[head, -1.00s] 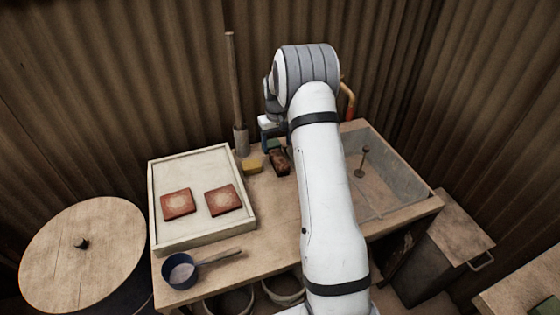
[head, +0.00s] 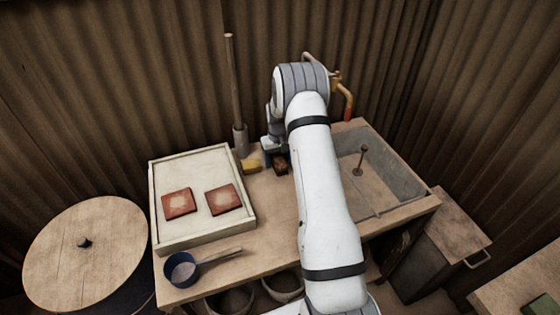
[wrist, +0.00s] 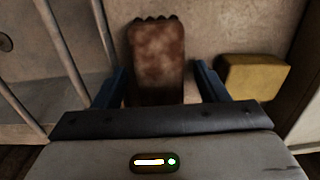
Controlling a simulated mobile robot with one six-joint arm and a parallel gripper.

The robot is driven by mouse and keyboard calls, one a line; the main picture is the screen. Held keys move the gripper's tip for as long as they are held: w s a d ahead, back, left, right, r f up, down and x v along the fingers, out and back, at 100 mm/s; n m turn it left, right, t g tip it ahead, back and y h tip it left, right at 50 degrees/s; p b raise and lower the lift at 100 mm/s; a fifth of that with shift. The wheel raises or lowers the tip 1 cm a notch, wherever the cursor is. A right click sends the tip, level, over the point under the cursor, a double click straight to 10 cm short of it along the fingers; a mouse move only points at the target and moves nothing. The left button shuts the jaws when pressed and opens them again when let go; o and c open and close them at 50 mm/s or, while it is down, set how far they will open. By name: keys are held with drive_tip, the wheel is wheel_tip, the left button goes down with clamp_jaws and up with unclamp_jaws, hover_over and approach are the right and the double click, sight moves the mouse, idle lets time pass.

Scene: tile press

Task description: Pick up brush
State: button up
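The brush (wrist: 156,55) is a reddish-brown block with a jagged dark end. In the wrist view it lies on the bench top, its near end between the two blue fingers of my gripper (wrist: 160,88). The fingers are apart, one on each side of it, and a gap shows at least on the right; I cannot tell if the left finger touches. In the head view the brush (head: 281,164) lies near the back of the bench, partly hidden by my gripper (head: 274,151) just above it.
A yellow sponge-like block (wrist: 252,77) lies close to the right finger in the wrist view. In the head view, a pale tray (head: 160,228) holds two red tiles (head: 224,199). A blue pan (head: 181,269) sits in front.

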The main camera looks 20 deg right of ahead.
sight(278, 157)
drive_tip(key=c, duration=1.1)
drive_tip(key=shift+o, duration=0.2)
drive_tip(key=shift+r, duration=0.1)
wheel_tip(278, 157, up, 10)
drive_tip(key=shift+f+b, duration=0.1)
drive_tip(key=shift+b, duration=0.65)
